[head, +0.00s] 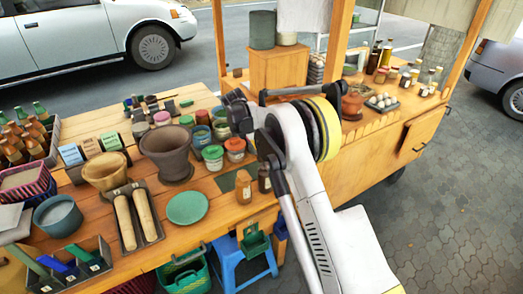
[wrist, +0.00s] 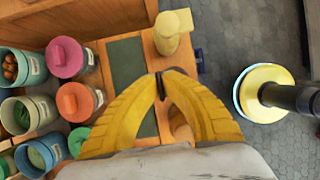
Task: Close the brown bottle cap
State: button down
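Two small bottles stand at the front edge of the wooden stall in the head view: a tan bottle (head: 243,188) with a brown top and a dark brown bottle (head: 265,179) close to its right, partly behind my arm. In the wrist view a cream-yellow bottle (wrist: 166,36) stands beyond my fingertips, and a brown rounded piece (wrist: 180,124) shows partly between my yellow fingers. I cannot tell if it is a cap. My gripper (wrist: 162,84) has its dark fingertips together with nothing visible between them. The yellow fingers are not clear in the head view.
Lidded jars (head: 213,157) and a large brown pot (head: 167,150) crowd the counter left of the bottles. A dark green mat (wrist: 126,62) lies beside them. A green plate (head: 187,207) sits near the front edge. Grey paving (head: 460,230) is open at right.

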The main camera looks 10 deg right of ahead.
jog(key=shift+s, duration=0.1)
dwell(0.3)
jog(key=t+b, duration=0.1)
jog(key=s+t+b, duration=0.1)
jog(key=s+t+y+b, duration=0.1)
jog(key=shift+s+d+f+m+t, duration=0.15)
jog(key=shift+d+f+m+t, duration=0.15)
jog(key=shift+d+m+t, duration=0.1)
jog(key=t+b, duration=0.1)
jog(key=s+t+b, duration=0.1)
jog(key=f+t+y+b, duration=0.1)
jog(key=shift+s+d+f+m+b, duration=0.1)
jog(key=shift+s+d+m+b, duration=0.2)
jog(key=shift+m+b, duration=0.1)
jog(key=f+t+b, duration=0.1)
jog(key=t+b, duration=0.1)
jog(key=b, duration=0.1)
jog(key=s+f+m+t+b, duration=0.1)
jog(key=t+b, duration=0.2)
jog(key=b, duration=0.1)
jog(key=s+f+m+t+y+b, duration=0.1)
jog(key=t+b, duration=0.2)
jog(key=b, duration=0.1)
jog(key=shift+s+d+f, duration=0.1)
jog(key=shift+d, duration=0.2)
jog(key=shift+t, duration=0.4)
